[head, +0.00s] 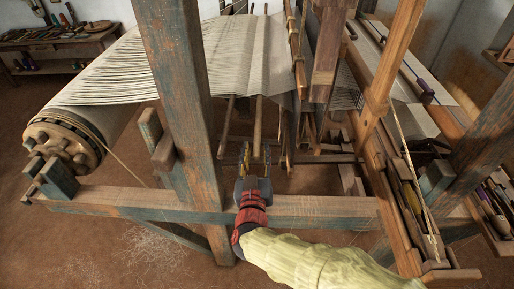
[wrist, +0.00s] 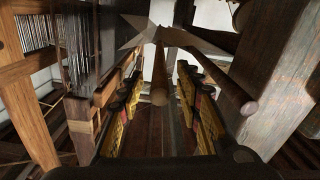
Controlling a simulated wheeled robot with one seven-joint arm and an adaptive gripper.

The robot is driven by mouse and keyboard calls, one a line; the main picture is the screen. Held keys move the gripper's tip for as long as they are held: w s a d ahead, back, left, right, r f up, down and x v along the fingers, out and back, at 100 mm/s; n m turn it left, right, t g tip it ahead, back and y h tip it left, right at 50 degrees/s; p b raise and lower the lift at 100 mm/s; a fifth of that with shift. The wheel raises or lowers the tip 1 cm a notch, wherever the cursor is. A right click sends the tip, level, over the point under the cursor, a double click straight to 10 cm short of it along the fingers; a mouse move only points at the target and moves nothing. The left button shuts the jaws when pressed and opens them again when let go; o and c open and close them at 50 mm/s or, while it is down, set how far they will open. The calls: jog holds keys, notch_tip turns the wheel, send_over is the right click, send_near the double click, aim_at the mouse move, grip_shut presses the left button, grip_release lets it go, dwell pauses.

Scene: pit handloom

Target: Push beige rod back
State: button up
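A beige rod (head: 257,122) extends away under the cloth, with its near end at my gripper. In the wrist view its round end (wrist: 159,97) faces me, centred between the fingers with a gap on each side. My gripper (head: 256,153) is open, with its yellow-padded fingers (wrist: 160,110) to either side of the rod's end. I see no contact with the rod. A second, browner rod (head: 225,125) lies to the left in the head view; a round rod end (wrist: 249,108) shows at the right in the wrist view, outside the fingers.
A thick wooden post (head: 180,90) stands left of my gripper, and a low beam (head: 320,211) runs beneath my forearm. Striped cloth (head: 235,55) hangs above the rods. In the wrist view, heddle threads (wrist: 75,45) are at the left and a heavy timber (wrist: 275,75) is at the right.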

jog(key=shift+w+b, duration=0.3)
jog(key=shift+w, duration=1)
jog(key=shift+c, duration=0.9)
grip_shut()
